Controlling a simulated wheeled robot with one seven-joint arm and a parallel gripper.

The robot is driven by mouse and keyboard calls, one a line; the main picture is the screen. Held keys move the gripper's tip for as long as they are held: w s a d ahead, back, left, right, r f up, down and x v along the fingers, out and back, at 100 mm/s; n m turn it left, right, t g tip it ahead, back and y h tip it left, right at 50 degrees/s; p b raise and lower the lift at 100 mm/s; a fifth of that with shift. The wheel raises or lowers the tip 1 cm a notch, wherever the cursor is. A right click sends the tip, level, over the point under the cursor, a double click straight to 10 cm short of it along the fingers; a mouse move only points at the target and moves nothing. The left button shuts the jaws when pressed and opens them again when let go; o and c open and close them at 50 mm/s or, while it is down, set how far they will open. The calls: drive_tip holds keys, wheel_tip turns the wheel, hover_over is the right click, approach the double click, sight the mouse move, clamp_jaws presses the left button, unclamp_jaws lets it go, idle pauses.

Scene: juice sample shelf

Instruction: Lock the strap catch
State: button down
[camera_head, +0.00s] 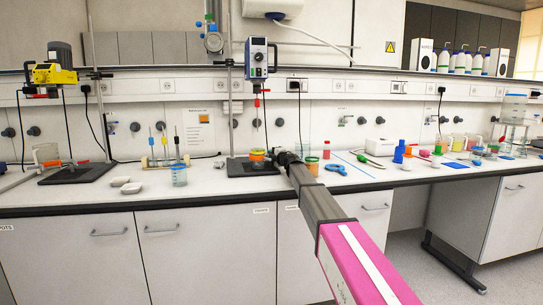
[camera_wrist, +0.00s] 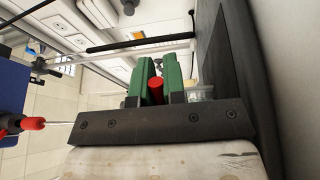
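My gripper shows in the wrist view (camera_wrist: 156,66) as two green fingers, a short way apart. A red cylinder (camera_wrist: 156,91) sits between them; I cannot tell whether they press on it. In the head view my arm reaches to the bench, its end beside a vessel with an orange band (camera_head: 257,155) on the dark base (camera_head: 238,168) of the middle stirrer stand. A clear vessel (camera_wrist: 201,93) shows just right of the fingers in the wrist view. I cannot make out the strap catch for certain.
The overhead stirrer (camera_head: 257,58) hangs above the vessel; its shaft (camera_wrist: 62,122) shows at left in the wrist view. The stand's rod (camera_wrist: 130,44) runs close by. A jar (camera_head: 312,166) and blue item (camera_head: 336,169) stand right of my arm. The bench front is mostly clear.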

drive_tip(key=shift+w+a+n+g+y, duration=0.15)
drive_tip(key=shift+n+g+y, duration=0.25)
drive_tip(key=shift+n, duration=0.1)
drive_tip(key=shift+a+n+g+y, duration=0.1)
drive_tip(key=shift+n+g+y, duration=0.2)
drive_tip(key=shift+y, duration=0.1)
drive_tip(key=c, duration=1.2)
unclamp_jaws()
